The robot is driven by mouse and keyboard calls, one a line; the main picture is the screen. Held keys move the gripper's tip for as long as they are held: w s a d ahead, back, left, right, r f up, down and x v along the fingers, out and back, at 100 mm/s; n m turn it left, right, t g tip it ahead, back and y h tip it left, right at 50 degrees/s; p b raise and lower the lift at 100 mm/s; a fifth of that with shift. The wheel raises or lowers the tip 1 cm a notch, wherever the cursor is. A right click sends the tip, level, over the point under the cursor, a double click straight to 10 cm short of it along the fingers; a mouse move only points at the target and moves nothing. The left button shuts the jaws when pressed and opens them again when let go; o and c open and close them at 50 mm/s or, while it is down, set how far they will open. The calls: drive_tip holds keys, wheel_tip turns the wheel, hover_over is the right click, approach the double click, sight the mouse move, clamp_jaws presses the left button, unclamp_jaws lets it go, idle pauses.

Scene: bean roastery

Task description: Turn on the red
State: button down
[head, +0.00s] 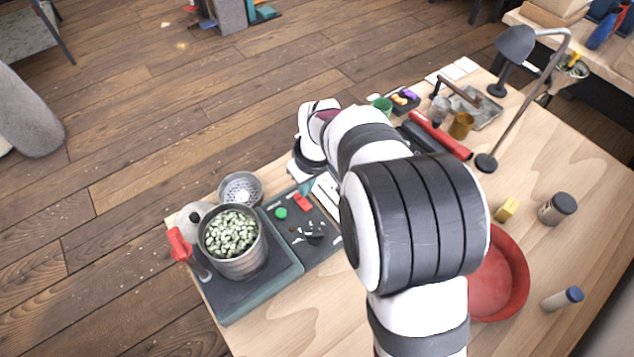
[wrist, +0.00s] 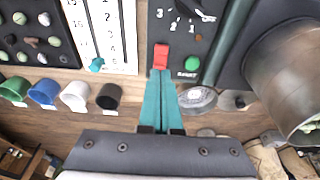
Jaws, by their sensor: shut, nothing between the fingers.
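The red switch (wrist: 161,55) sits on the dark control panel (wrist: 205,42), and it also shows in the head view (head: 303,202). A round green button (wrist: 192,63) marked RESET is to its right. My gripper (wrist: 160,73) has its teal fingers together and empty. In the wrist view the fingertips are right at the lower edge of the red switch; I cannot tell whether they touch it. A dial with numbers and OFF is partly seen at the top of the wrist view.
A metal pot of green beans (head: 233,262) stands on the panel's left part, with a red-handled lever (head: 180,245) beside it. A red bowl (head: 510,280) is right of my arm.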

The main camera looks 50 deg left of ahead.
drive_tip(key=d+r, duration=0.5)
drive_tip(key=r, duration=0.3)
drive_tip(key=shift+d, duration=0.2)
drive_tip(key=w+d+r+m, duration=0.25)
drive_tip(key=d+m, duration=0.35)
drive_tip(key=d, duration=0.6)
drive_tip(key=w+d+r+m, duration=0.25)
drive_tip(key=d+m, duration=0.35)
drive_tip(key=d, duration=0.6)
drive_tip(key=s+d+f+m, duration=0.1)
drive_tip(key=s+d+m, duration=1)
drive_tip(key=d, duration=0.1)
drive_tip(key=shift+s+d+m+h, duration=0.15)
drive_tip(key=shift+d+m+h, duration=0.1)
drive_tip(key=shift+m+h, duration=0.05)
